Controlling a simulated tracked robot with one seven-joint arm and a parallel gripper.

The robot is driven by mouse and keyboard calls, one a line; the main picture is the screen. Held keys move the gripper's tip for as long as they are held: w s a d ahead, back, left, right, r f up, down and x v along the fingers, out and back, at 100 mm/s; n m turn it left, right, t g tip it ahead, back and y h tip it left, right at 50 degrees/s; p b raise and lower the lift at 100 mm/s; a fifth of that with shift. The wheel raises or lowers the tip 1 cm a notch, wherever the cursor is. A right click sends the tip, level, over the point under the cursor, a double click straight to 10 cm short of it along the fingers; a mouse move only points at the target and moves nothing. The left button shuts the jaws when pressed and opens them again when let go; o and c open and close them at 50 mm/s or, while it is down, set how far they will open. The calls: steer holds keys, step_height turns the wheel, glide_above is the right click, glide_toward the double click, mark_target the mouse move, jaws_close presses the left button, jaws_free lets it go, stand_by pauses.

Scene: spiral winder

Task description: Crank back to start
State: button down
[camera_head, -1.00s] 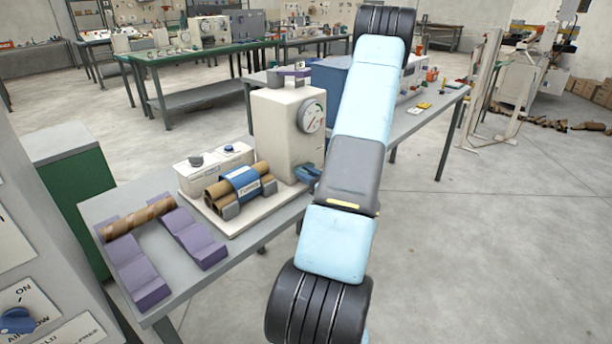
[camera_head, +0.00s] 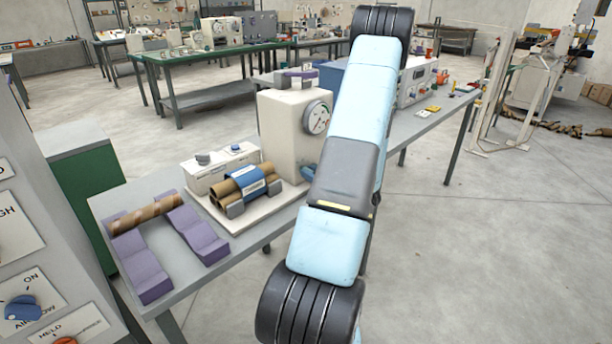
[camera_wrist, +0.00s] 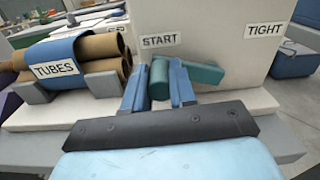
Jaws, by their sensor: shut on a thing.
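The spiral winder (camera_head: 284,130) is a cream upright box with a round dial (camera_head: 317,118) on its face. In the wrist view its face (camera_wrist: 210,30) carries a START label (camera_wrist: 159,40) at left and a TIGHT label (camera_wrist: 264,30) at right. The green crank (camera_wrist: 205,75) is near START, its arm extending right from the grip. My gripper (camera_wrist: 157,80) has its two blue fingers shut on the crank's upright green handle (camera_wrist: 160,72). In the head view my arm hides the gripper and most of the crank.
Brown tubes in a blue TUBES wrap (camera_head: 245,184) lie on the winder's base, left of my gripper. A brown tube (camera_head: 146,215) rests across two purple cradles (camera_head: 197,236). A control panel (camera_head: 30,240) stands at front left. Open floor (camera_head: 470,240) lies to the right.

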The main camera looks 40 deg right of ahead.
steer(key=c, duration=0.9)
jaws_free()
steer(key=s, duration=1.3)
steer(key=shift+s, duration=0.4)
steer(key=shift+w, duration=0.1)
